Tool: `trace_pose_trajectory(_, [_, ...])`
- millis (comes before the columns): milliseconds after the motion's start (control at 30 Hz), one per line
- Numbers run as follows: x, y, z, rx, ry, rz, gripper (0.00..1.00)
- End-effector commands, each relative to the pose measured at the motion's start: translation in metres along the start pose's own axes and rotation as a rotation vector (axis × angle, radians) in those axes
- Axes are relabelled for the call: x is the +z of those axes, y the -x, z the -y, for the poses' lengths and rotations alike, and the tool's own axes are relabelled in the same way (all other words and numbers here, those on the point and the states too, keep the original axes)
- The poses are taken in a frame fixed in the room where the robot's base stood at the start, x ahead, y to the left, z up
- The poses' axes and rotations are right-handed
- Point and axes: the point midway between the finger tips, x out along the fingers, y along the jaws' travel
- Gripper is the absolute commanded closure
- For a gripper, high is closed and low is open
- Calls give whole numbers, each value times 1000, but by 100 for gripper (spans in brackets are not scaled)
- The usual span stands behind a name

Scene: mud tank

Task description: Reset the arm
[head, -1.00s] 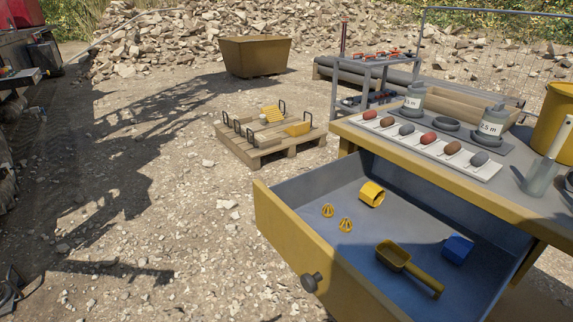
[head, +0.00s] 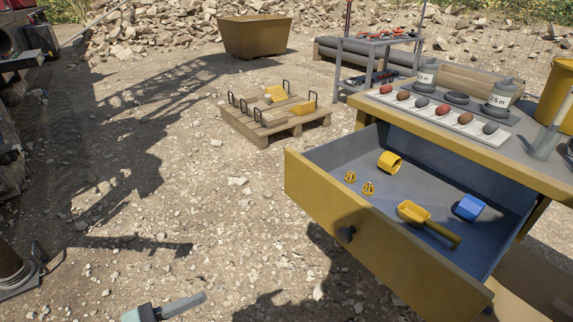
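What looks like part of my gripper (head: 165,308) shows at the bottom edge, left of the middle, as a grey bar with a pale teal block. Most of it is cut off, so I cannot tell whether it is open or shut. It is over gravel, well apart from the open drawer (head: 372,250) of the workbench. The drawer holds a yellow scoop (head: 412,212), a blue piece (head: 469,207), a yellow ring (head: 389,162) and two small yellow cage-like pieces (head: 350,176).
The workbench (head: 440,135) carries a white strip of stones (head: 440,114) and labelled weights (head: 499,97). A pallet (head: 275,125), a brown skip (head: 254,36) and a grey trolley (head: 378,42) stand behind. Open gravel lies left of the drawer.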

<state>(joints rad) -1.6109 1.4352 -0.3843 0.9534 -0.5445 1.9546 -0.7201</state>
Motion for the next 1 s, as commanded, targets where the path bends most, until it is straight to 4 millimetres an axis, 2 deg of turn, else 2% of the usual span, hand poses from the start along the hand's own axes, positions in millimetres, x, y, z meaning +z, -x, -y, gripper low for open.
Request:
trace_pose_trajectory(367, [23, -55, -17, -163, -12, -223, 44])
trace_pose_trajectory(567, [44, -98, -15, -320, -63, -440, 44])
trace_pose_trajectory(733, [72, -134, 4, -497, -172, -685, 44])
trace_pose_trajectory(1000, [120, -169, 55, -752, -439, -1003, 44])
